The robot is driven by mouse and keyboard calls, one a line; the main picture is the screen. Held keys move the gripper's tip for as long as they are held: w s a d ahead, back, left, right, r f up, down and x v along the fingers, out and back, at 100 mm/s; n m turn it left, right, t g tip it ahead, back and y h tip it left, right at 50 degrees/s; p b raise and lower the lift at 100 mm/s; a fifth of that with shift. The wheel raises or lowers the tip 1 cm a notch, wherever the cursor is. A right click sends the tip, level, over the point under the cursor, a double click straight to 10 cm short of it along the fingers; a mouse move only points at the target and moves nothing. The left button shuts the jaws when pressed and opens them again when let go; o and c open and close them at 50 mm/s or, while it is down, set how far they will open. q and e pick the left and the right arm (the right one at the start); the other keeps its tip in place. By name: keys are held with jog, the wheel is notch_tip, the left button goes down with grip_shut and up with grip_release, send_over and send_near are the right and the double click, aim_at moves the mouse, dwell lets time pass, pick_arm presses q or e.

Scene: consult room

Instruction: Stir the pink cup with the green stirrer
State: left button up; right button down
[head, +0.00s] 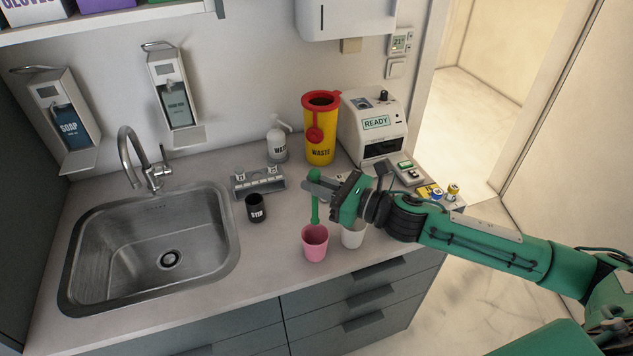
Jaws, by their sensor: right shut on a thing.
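The pink cup (314,246) stands upright near the front edge of the counter, open at the top. My right gripper (313,188) is above and behind it in the head view, shut on the green stirrer (315,211). The stirrer hangs roughly upright from the fingers. Its lower end shows just at the far rim of the pink cup; I cannot tell whether it is over the opening or behind the cup. My left gripper is not in view.
A white cup (353,236) stands close to the right of the pink cup, partly under my right arm. A black cup (256,208), a grey rack (258,181), a pump bottle (277,140) and a yellow waste bin (320,137) stand behind. The sink (225,245) is at left.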

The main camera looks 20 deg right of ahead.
jog(key=b, duration=0.5)
send_over(317, 221)
jog(key=shift+w+f, duration=0.15)
jog(key=shift+f, duration=2.75)
jog(key=shift+f+b, duration=2.35)
jog(key=shift+f, duration=0.85)
